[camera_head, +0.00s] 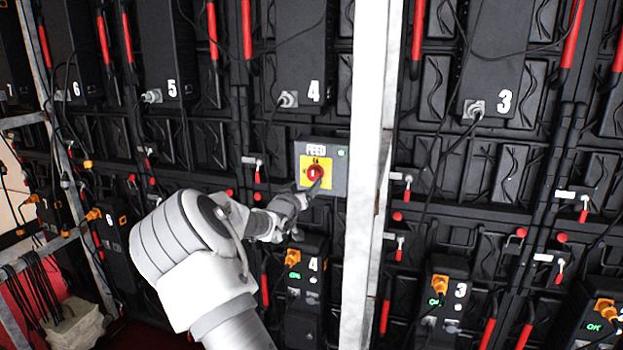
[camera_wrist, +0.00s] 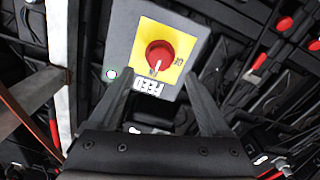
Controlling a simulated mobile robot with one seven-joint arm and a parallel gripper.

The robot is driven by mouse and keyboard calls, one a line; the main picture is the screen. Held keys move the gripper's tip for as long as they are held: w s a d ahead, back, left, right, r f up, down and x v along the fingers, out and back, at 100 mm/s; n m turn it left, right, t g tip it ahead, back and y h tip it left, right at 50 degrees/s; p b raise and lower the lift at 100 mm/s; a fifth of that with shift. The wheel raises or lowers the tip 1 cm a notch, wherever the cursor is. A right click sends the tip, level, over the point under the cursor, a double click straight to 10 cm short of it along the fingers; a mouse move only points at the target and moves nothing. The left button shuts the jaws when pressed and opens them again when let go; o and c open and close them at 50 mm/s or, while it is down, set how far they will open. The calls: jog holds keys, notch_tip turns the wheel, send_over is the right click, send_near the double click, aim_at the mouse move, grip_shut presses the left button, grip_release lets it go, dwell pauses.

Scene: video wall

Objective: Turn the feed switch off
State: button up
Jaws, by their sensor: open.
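The feed switch is a red round knob (camera_head: 315,173) on a yellow plate, set in a grey box (camera_head: 340,180) marked FEED. A small green light (camera_head: 342,153) shows on the box. In the wrist view the knob (camera_wrist: 159,55) appears upside down, with its white mark pointing toward the FEED label. The small lettering on the plate is hard to read. My gripper (camera_wrist: 160,76) is open and empty, its two fingers apart on either side of the FEED label, short of the knob in the picture. In the head view my gripper (camera_head: 304,194) is just below and left of the knob.
A pale vertical post (camera_head: 367,140) stands close right of the box and also shows in the wrist view (camera_wrist: 62,50). Black numbered units, cables and red-handled levers cover the wall. Unit 4 (camera_head: 306,280) with an orange plug (camera_head: 292,257) sits below my gripper.

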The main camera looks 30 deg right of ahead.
aim_at(313, 176)
jog(key=x, duration=0.6)
jog(key=shift+w+d, duration=0.2)
grip_shut()
